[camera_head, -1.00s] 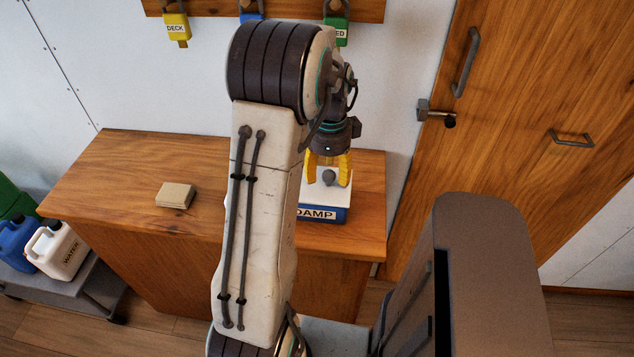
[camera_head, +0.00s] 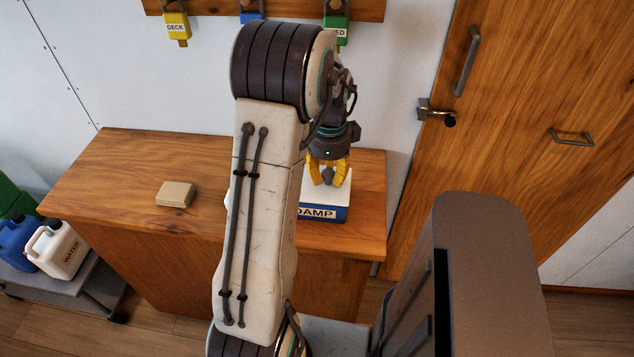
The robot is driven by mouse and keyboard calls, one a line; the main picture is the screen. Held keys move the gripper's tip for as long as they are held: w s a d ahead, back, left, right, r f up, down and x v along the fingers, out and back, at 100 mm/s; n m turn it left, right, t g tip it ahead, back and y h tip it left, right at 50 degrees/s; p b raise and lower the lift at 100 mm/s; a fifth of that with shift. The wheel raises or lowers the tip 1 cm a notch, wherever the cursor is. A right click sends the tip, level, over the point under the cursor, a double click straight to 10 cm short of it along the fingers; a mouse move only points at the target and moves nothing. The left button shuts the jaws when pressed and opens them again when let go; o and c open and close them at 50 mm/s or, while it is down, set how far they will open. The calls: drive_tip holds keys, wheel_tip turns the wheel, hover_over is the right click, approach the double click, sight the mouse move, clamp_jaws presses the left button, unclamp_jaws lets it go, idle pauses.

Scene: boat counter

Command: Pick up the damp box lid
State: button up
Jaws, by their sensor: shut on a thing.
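The damp box (camera_head: 327,213) is blue with a white label reading "DAMP" and stands on the right part of the wooden counter. Its white lid (camera_head: 341,199) has a dark grey knob (camera_head: 328,176) on top. The lid appears to rest on the box. My gripper (camera_head: 328,179), with yellow fingers, points down over the lid and is shut on the knob. My arm hides the left side of the box and lid.
The wooden counter (camera_head: 130,172) has a small tan block (camera_head: 175,195) on its left half, with free room around it. Padlocks hang on a wall board, including a yellow one marked "DECK" (camera_head: 177,28). A wooden door (camera_head: 500,110) is at right.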

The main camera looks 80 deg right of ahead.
clamp_jaws()
